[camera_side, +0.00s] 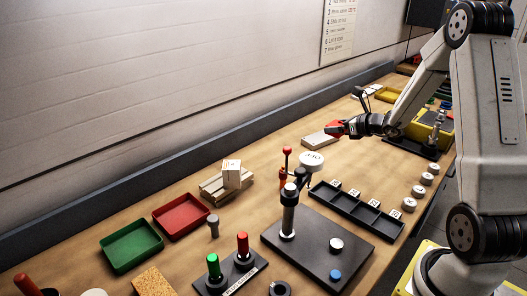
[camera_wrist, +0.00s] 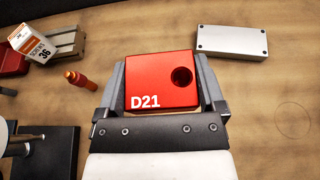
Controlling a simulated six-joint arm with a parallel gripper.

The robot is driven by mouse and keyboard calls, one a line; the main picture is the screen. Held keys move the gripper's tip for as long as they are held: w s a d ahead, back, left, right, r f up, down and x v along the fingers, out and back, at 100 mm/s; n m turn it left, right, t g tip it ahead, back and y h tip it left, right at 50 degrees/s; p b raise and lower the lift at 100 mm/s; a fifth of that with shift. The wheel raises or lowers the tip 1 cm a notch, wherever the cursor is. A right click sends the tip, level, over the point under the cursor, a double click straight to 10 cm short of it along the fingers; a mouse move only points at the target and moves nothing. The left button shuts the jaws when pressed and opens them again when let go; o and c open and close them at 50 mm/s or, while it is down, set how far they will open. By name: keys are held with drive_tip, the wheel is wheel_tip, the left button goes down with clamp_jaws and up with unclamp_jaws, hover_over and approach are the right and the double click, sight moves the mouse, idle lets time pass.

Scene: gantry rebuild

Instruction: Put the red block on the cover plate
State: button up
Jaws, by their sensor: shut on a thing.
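The red block (camera_wrist: 160,80), marked D21 with a round dark hole, is between the fingers of my gripper (camera_wrist: 162,62) in the wrist view. My gripper is shut on it. In the side view, the red block (camera_side: 335,129) shows at the tip of my gripper (camera_side: 340,128), near the back of the bench. The cover plate (camera_wrist: 232,41) is a flat silver rectangle with small corner holes, ahead and to the right of the block in the wrist view. In the side view, the cover plate (camera_side: 316,141) lies on the bench, partly hidden behind the block and gripper.
A screws box (camera_wrist: 33,34) stands on a small wooden pallet (camera_wrist: 65,40), with an orange-red peg (camera_wrist: 80,79) nearby. A dark fixture (camera_wrist: 48,150) is at lower left. In the side view, a black slotted tray (camera_side: 352,211) lies nearer. Bench around the plate is clear.

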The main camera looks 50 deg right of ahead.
drive_tip(key=d, duration=0.1)
drive_tip(key=w+d, duration=0.1)
drive_tip(key=d+r, duration=0.1)
drive_tip(key=d, duration=0.1)
drive_tip(key=shift+w, duration=0.3)
hover_over(317, 140)
wheel_tip(317, 140, down, 9)
drive_tip(key=shift+s+r, duration=0.1)
drive_tip(key=shift+s, duration=0.05)
drive_tip(key=shift+w+d+f, duration=0.1)
drive_tip(key=shift+w+f, duration=0.1)
drive_tip(key=shift+f, duration=0.05)
drive_tip(key=shift+f, duration=0.1)
